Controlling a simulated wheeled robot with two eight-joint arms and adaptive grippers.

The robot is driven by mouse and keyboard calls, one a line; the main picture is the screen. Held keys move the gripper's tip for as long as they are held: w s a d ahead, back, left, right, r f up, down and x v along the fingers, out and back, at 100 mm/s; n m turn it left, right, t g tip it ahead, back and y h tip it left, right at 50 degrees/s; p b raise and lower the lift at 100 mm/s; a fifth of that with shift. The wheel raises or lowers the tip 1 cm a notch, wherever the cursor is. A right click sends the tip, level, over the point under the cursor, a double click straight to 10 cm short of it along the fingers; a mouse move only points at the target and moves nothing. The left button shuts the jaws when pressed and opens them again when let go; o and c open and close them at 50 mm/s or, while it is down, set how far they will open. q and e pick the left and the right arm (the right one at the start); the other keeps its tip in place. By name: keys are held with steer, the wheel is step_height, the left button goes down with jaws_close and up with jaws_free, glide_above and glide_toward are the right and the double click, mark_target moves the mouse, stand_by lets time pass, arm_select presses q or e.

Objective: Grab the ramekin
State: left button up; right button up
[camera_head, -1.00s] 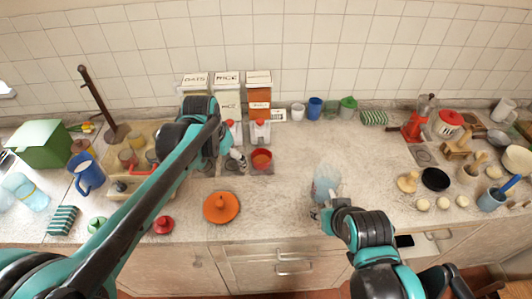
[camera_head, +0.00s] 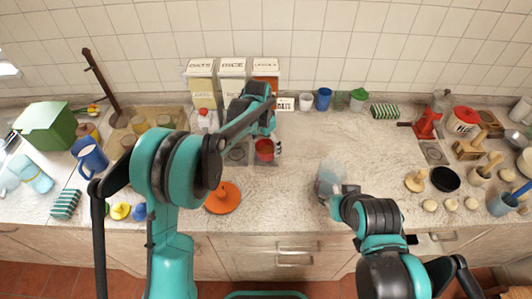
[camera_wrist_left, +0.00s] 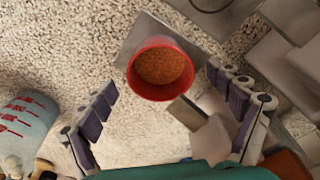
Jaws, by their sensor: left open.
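The ramekin is a small red round pot (camera_head: 264,150) filled with orange-brown grains. It stands upright on the counter, in front of the boxes. In the left wrist view the red ramekin (camera_wrist_left: 162,90) lies ahead, between and just beyond the spread fingers. My left gripper (camera_wrist_left: 168,108) is open and empty, and no finger visibly touches the ramekin. In the head view my left gripper (camera_head: 275,146) is beside the ramekin, and the forearm partly covers the area behind it. My right gripper (camera_head: 326,196) is low near the counter's front, by a translucent bluish container (camera_head: 331,174); its jaws are unclear.
An orange lid (camera_head: 223,198) lies in front of the ramekin. Boxes (camera_head: 232,75) stand behind it. A clear container with red marks (camera_wrist_left: 22,125) is left in the wrist view. Grey blocky parts crowd the right there.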

arm_select(q)
step_height(320, 180, down, 2)
steer(key=shift+w+d+f, duration=0.1)
steer(key=shift+w+f, duration=0.05)
steer(key=shift+f, duration=0.1)
steer(key=c, duration=1.5)
steer(key=shift+r, duration=0.1)
steer(key=shift+r, duration=0.15)
